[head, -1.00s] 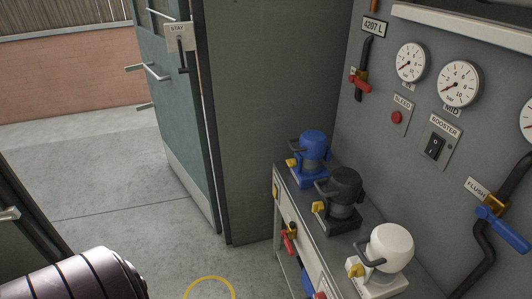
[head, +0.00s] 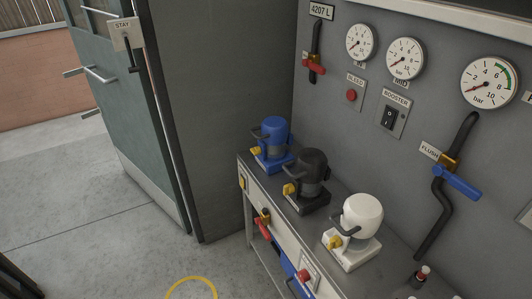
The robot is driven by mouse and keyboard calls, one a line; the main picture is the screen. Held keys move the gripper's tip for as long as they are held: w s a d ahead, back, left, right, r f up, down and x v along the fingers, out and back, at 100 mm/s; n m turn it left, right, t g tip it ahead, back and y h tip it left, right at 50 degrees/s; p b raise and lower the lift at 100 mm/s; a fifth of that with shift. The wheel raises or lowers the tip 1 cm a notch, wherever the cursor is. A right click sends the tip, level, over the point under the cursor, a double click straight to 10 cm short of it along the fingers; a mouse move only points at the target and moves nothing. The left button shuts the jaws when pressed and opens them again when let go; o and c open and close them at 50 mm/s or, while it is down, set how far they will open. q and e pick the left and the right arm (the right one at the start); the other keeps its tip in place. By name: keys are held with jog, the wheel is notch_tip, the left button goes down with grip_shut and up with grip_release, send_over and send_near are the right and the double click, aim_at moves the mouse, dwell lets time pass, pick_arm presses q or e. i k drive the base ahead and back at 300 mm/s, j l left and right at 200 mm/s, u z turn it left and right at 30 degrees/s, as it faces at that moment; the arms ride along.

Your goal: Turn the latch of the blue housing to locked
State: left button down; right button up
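The blue housing (head: 273,131) stands upright at the far end of a narrow grey bench, with a dark handle on its left side. Its yellow latch (head: 256,151) sits low on the front left of its base. The picture is too small to tell the latch's position. A black housing (head: 313,166) and a white housing (head: 362,213) stand nearer on the same bench, each with its own yellow latch. Neither of my grippers shows in the head view.
The bench (head: 300,237) runs along a grey wall panel with gauges, a booster switch (head: 389,117) and a blue-handled flush valve (head: 457,182). A green door (head: 120,110) stands open at left. The floor (head: 90,230) left of the bench is clear.

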aim_at(256, 151)
jog(key=z, duration=0.35)
jog(key=i+j+z, duration=0.15)
jog(key=j+z, duration=0.25)
jog(key=i+j+z, duration=0.1)
jog(key=z, duration=0.3)
jog(key=j+z, duration=0.4)
jog(key=i+j, duration=0.05)
